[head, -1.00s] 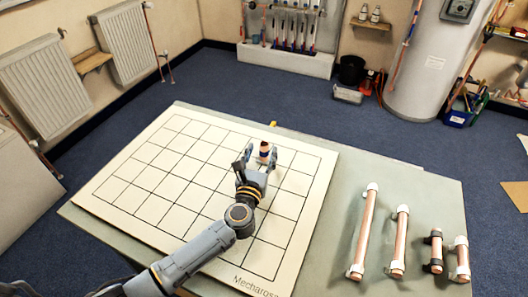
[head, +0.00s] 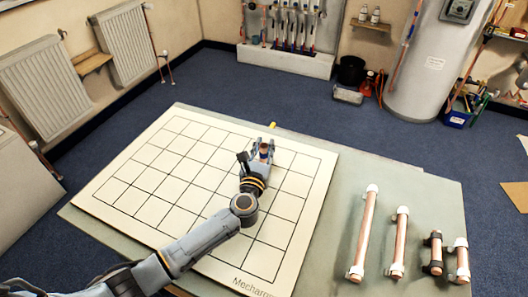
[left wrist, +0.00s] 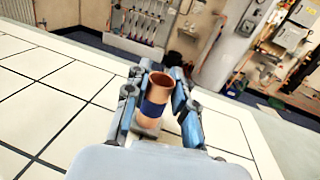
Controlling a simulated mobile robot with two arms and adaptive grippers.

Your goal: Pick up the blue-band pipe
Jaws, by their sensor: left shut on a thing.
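The blue-band pipe is a short copper tube with a dark blue band, seen in the left wrist view (left wrist: 157,92) between the fingers, its open end up. In the head view the pipe (head: 264,151) is small and partly hidden by the fingers. My left gripper (head: 262,152) is shut on it over the white gridded board (head: 130,205). The left wrist view also shows the gripper (left wrist: 160,112), with a finger on each side of the pipe. I cannot tell whether the pipe's lower end touches the board. My right gripper is out of view.
Several copper pipes with end fittings lie on the table's right part, including a long one (head: 364,232), a middle one (head: 399,242) and a short one with black clips (head: 436,252). A small yellow piece (head: 273,125) sits at the board's far edge. Most of the board is clear.

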